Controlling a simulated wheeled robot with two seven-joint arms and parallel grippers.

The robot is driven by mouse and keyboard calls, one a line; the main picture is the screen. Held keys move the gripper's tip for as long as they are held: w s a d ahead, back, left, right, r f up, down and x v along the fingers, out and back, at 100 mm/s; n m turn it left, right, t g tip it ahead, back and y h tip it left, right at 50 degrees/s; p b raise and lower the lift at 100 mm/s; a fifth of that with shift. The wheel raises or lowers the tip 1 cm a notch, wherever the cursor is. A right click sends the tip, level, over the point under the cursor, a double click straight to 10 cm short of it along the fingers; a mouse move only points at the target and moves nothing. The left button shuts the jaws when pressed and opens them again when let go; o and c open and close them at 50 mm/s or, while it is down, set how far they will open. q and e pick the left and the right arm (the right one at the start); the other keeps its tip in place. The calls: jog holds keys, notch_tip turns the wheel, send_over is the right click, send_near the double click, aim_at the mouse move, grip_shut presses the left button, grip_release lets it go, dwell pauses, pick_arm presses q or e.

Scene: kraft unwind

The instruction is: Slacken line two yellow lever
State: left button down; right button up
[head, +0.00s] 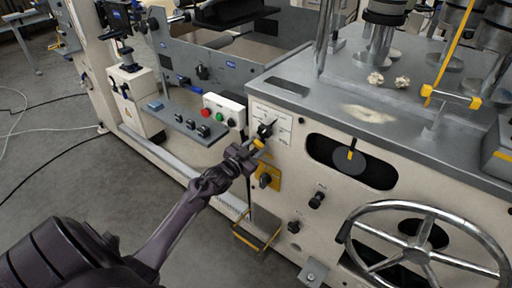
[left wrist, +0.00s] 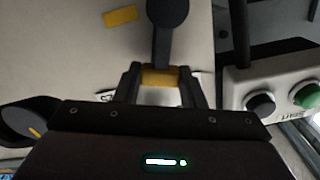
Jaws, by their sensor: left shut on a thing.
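The yellow lever (head: 259,143) sits on the cream machine front, below a white label plate. It has a dark arm and a yellow end. My left gripper (head: 249,150) reaches it from the lower left and is shut on its yellow end. In the left wrist view the yellow end (left wrist: 160,76) lies between the two fingertips of my left gripper (left wrist: 160,83), and the dark lever arm (left wrist: 170,35) runs up from it. My right gripper is in neither view.
A black knob on a yellow plate (head: 266,180) is just below the lever. A control box (head: 224,110) with red and green buttons stands to its left. A large handwheel (head: 425,250) is at the lower right. Open grey floor (head: 60,170) lies at the left.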

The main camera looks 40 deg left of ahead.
pick_arm(q)
jog(key=c, duration=0.9)
grip_release()
jog(key=s, duration=0.8)
jog(key=shift+a, duration=0.1)
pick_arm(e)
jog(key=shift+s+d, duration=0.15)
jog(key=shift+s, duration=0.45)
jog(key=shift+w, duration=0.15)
